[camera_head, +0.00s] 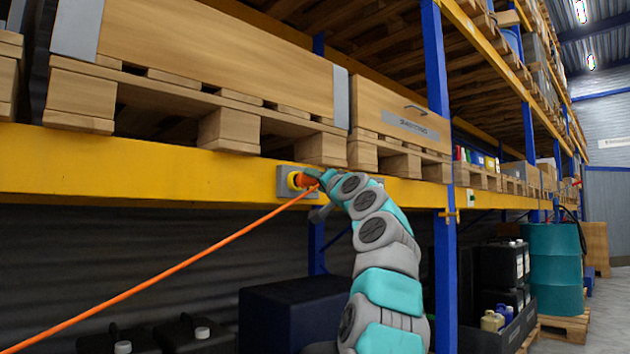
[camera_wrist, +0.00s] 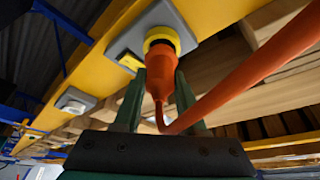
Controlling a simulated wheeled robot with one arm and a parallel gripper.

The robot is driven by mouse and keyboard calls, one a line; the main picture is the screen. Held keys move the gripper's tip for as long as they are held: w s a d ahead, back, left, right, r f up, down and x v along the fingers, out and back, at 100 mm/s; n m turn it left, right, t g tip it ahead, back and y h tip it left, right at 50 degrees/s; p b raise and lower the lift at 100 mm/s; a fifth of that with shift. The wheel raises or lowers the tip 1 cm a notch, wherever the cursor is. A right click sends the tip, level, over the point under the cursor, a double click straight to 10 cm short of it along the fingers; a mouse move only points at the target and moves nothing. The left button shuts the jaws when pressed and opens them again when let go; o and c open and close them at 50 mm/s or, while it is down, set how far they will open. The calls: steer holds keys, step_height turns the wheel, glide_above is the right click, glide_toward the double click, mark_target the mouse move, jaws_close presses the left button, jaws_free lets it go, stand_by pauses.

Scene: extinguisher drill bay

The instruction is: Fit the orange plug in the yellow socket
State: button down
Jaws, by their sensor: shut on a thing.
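The yellow socket (camera_wrist: 166,38) is a round ring on a grey box fixed to the yellow rack beam; in the head view the box (camera_head: 284,182) is partly hidden by the plug. The orange plug (camera_wrist: 159,76) has its front end at the socket's ring, in line with it. I cannot tell how deep it sits. It also shows in the head view (camera_head: 302,180). My gripper (camera_wrist: 163,82) is shut on the plug, one green finger on each side. In the head view my gripper (camera_head: 318,177) is just right of the socket.
An orange cable (camera_head: 180,266) runs from the plug down to the lower left. Wooden pallets (camera_head: 230,128) with crates rest above the yellow beam (camera_head: 130,170). A blue upright (camera_head: 443,240) stands right of my arm. Another grey box (camera_wrist: 75,101) sits farther along the beam.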

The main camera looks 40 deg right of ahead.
steer(key=shift+w+a+p, duration=0.1)
steer(key=shift+w+p, duration=0.45)
steer(key=shift+w, duration=0.5)
stand_by(0.7)
steer(key=shift+c, duration=2)
jaws_free()
steer(key=shift+b+v, duration=1.5)
steer(key=shift+v, duration=0.2)
steer(key=shift+b+v, duration=1.95)
steer(key=shift+v, duration=0.85)
